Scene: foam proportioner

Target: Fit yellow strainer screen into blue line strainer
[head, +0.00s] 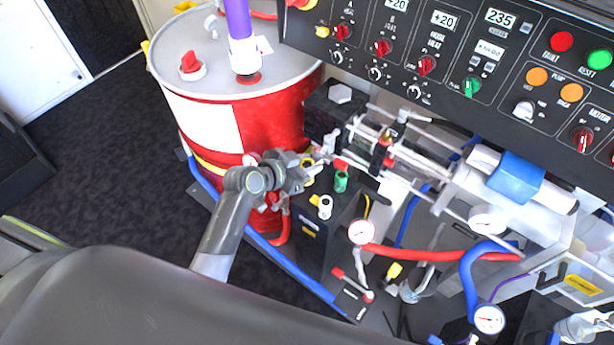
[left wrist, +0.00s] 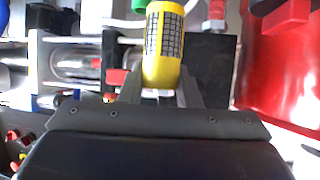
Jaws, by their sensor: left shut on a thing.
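My left gripper (head: 308,174) is shut on the yellow strainer screen (left wrist: 163,45). In the left wrist view the screen is a yellow cylinder with a dark mesh panel and a rounded near end, standing out from between the fingers. In the head view the gripper hangs over the black box beside the red drum, and the screen is mostly hidden there. A blue body (head: 515,178) sits on a white cylinder at the right; I cannot tell whether it is the blue line strainer. My right gripper is not in view.
The red drum (head: 275,128) stands close behind and left of the gripper. The black box (head: 325,235) carries a green fitting (head: 341,181) and a white-and-yellow fitting (head: 325,206). Gauges, hoses and the control panel (head: 455,50) crowd the right. Dark floor lies open at left.

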